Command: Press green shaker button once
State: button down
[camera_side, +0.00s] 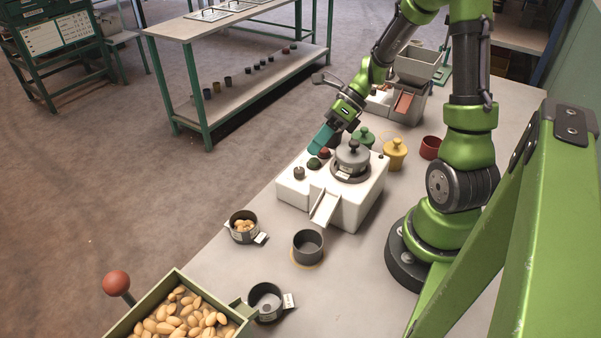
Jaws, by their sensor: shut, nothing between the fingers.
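The white shaker box (343,193) stands on the table with a grey lidded pot on top and a chute at its front. The dark green button (314,163) is on the box's top left, beside a dark red button (324,153). My gripper (318,146), with teal fingers, is shut and empty. It points down and left just above the green button. In this view I cannot tell whether the fingertips touch the button.
A small grey knob (299,173) sits on the box near the green button. Lidded green (363,137) and yellow (395,154) pots stand behind. Metal cups (243,227) and a nut hopper (178,316) are in front.

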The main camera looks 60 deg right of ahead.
aim_at(317, 159)
jog(key=shift+f, duration=0.1)
jog(key=shift+f, duration=0.35)
jog(key=shift+f, duration=0.5)
dwell(0.6)
dwell(0.4)
jog(key=shift+r, duration=0.95)
jog(key=shift+r, duration=0.1)
jog(key=shift+r, duration=2.4)
